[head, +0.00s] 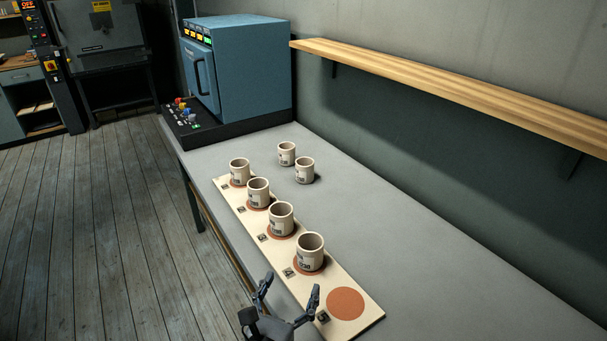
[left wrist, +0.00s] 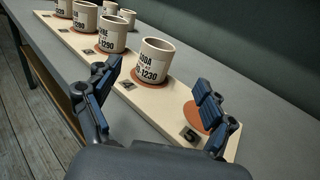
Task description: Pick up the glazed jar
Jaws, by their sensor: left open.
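Several cream jars with dark printed labels look alike, and I cannot tell which is the glazed one. The nearest jar (head: 310,250) stands upright on a terracotta disc on the pale board (head: 368,317). In the left wrist view this nearest jar (left wrist: 153,62) shows a label reading "SODA" and "1230". Farther along the board stand a second jar (head: 281,217), a third jar (head: 258,191) and a fourth jar (head: 239,170). My left gripper (head: 291,287) is open and empty at the board's near end, apart from the nearest jar. My right gripper is not in view.
Two more jars stand off the board, a left one (head: 287,153) and a right one (head: 305,170). The near disc (head: 346,303) is bare. A blue kiln-like box (head: 240,72) stands at the table's far end. A wooden shelf (head: 450,90) runs along the wall. The table's right side is clear.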

